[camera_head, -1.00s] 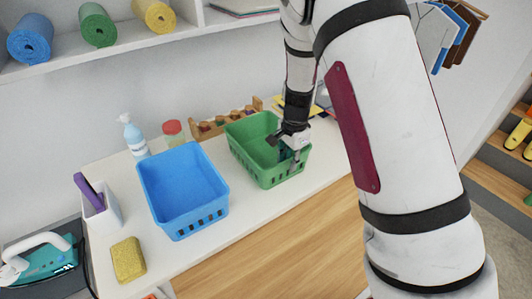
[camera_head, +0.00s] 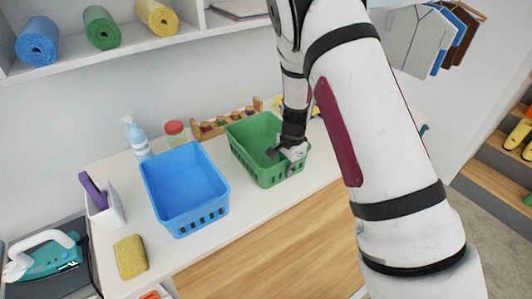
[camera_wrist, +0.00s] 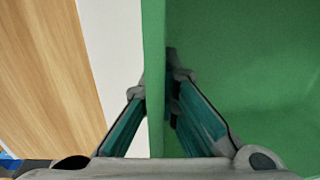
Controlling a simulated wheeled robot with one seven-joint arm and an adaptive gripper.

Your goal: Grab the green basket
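The green basket (camera_head: 250,137) stands upright on the white counter, right of the blue basket. My gripper (camera_head: 291,158) is at its right end, with its fingers on either side of the wall there. In the wrist view, the green wall (camera_wrist: 155,60) runs between the two fingertips of my gripper (camera_wrist: 160,85). The fingers slant inward and appear closed against both faces of the wall. The basket's interior fills the right of the wrist view and looks empty. My arm hides part of the counter behind the basket.
A blue basket (camera_head: 184,185) stands close on the left. A spray bottle (camera_head: 136,137), red-lidded jar (camera_head: 175,132) and wooden rack (camera_head: 222,123) stand behind. A yellow sponge (camera_head: 130,257) and white holder (camera_head: 105,212) are farther left. The counter's front strip (camera_head: 250,215) is clear.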

